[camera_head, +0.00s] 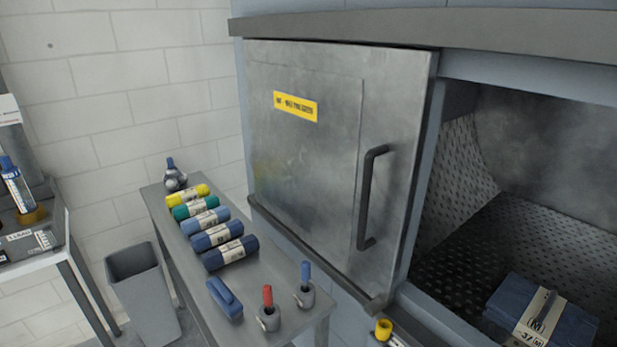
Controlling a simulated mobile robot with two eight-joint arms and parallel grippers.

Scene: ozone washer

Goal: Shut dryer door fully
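The dryer door (310,165) is a grey metal sliding-type panel with a yellow label (295,106) and a dark vertical bar handle (368,198) near its right edge. It stands to the left of the dryer opening (530,180), which is uncovered. Inside, the perforated metal chamber shows, with a folded blue cloth bundle (573,322) with a paper band on its floor. Neither of my grippers is in view, and nothing touches the handle.
A narrow grey table (265,285) below the door holds rolled cloths (210,235), a blue brush-like block (225,298) and small knobbed pots (268,312). A grey bin (137,285) and a white-topped bench (45,247) stand at left. A yellow-capped item (384,329) sits below the opening.

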